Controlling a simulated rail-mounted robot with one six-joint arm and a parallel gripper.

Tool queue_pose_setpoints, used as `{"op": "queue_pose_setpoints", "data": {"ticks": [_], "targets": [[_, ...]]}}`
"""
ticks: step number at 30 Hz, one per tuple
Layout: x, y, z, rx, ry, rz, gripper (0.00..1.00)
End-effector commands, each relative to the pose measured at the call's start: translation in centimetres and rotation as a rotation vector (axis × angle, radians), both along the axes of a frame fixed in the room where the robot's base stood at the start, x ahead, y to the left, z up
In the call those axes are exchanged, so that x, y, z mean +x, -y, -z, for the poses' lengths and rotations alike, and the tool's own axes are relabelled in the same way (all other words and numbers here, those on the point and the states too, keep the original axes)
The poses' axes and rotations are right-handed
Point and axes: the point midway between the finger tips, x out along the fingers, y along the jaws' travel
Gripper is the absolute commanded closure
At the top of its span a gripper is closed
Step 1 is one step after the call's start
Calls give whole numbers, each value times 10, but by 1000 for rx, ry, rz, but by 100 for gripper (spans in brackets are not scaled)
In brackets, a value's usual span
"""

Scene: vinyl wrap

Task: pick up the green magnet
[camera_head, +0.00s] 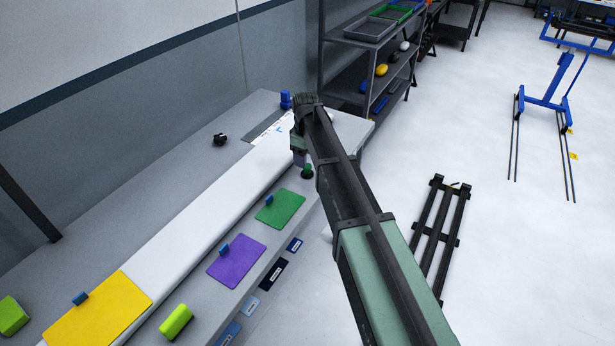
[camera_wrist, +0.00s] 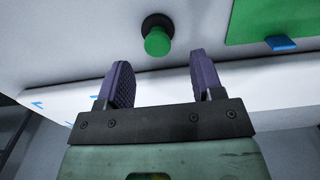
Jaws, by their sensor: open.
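The green magnet (camera_wrist: 157,40) is a rounded green knob on a black round base. In the wrist view it stands on the grey surface beyond my fingertips, roughly centred between them. My gripper (camera_wrist: 160,72) has two purple ribbed fingers spread apart with nothing between them. In the head view the magnet (camera_head: 307,171) shows small and dark near the worktop's right edge. My gripper (camera_head: 298,159) is just beside it there, partly hidden by my arm. A gap between the fingers and the magnet shows in the wrist view.
Green (camera_head: 281,208), purple (camera_head: 236,262) and yellow (camera_head: 98,308) sheets lie along the worktop (camera_head: 180,215), each with a blue block. A lime block (camera_head: 175,322) lies near the front. A black object (camera_head: 220,139) sits at the back. Shelves (camera_head: 350,65) stand beyond the far end.

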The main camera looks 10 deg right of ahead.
Motion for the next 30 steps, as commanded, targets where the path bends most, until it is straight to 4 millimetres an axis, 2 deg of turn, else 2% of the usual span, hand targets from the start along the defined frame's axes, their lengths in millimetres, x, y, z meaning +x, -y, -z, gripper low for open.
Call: {"op": "queue_pose_setpoints", "data": {"ticks": [7, 9, 15, 17, 26, 30], "targets": [[-1, 3, 49, 0, 0, 0, 39], [-1, 3, 54, 0, 0, 0, 39], [-1, 3, 49, 0, 0, 0, 39], [-1, 3, 49, 0, 0, 0, 47], [-1, 3, 49, 0, 0, 0, 93], [-1, 3, 49, 0, 0, 1, 93]]}}
